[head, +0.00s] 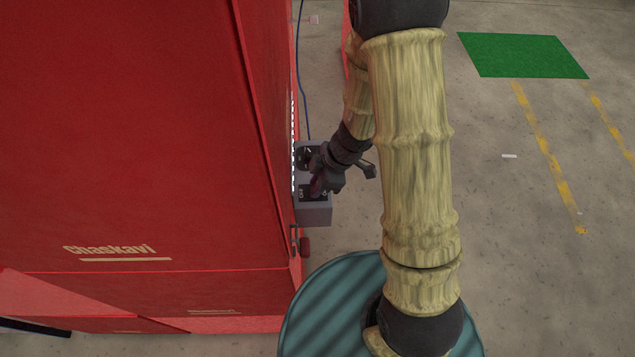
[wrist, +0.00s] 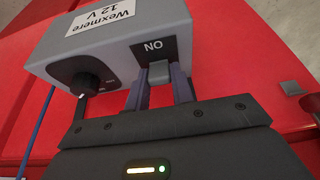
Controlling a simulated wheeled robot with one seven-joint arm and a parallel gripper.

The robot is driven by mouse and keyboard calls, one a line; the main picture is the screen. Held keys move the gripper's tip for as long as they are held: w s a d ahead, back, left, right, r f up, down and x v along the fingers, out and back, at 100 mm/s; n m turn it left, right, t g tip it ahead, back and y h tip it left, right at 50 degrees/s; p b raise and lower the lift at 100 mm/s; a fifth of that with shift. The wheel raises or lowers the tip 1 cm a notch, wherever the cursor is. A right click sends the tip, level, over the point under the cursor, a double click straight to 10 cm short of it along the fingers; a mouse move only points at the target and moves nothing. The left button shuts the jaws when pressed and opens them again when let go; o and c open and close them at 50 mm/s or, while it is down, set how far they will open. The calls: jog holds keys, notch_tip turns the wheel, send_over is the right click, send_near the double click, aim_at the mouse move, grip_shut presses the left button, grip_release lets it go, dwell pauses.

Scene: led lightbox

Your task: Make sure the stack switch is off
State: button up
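A grey control box (wrist: 120,38) labelled "Wexmere 12 V" is fixed to the red cabinet; its lettering is upside down in the wrist view. A black plate on it reads upside-down "ON" (wrist: 153,47). A small grey switch lever (wrist: 158,72) sits by this plate. My gripper (wrist: 160,84) has one finger on each side of the lever, and the lever fills the gap at the tips. The box also shows in the head view (head: 314,215), with my gripper (head: 318,186) at its face, hiding part of it.
A black rotary knob (wrist: 86,85) is on the same box. The red cabinet (head: 130,130) fills the left of the head view. Open concrete floor and a green mat (head: 523,55) lie to the right.

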jog(key=shift+c, duration=1)
jog(key=shift+r, duration=0.1)
jog(key=shift+a+p, duration=0.1)
jog(key=shift+p, duration=0.45)
jog(key=shift+a+r+h+p, duration=0.2)
jog(key=shift+h+p, duration=0.2)
jog(key=shift+p, duration=0.6)
jog(key=h+p, duration=0.1)
jog(key=p, duration=0.2)
jog(key=shift+a+h+p, duration=0.15)
jog(key=shift+h+p, duration=0.15)
jog(key=shift+p, duration=0.05)
jog(key=shift+a+f+p, duration=0.1)
jog(key=shift+f+p, duration=0.1)
jog(key=shift+p, duration=0.15)
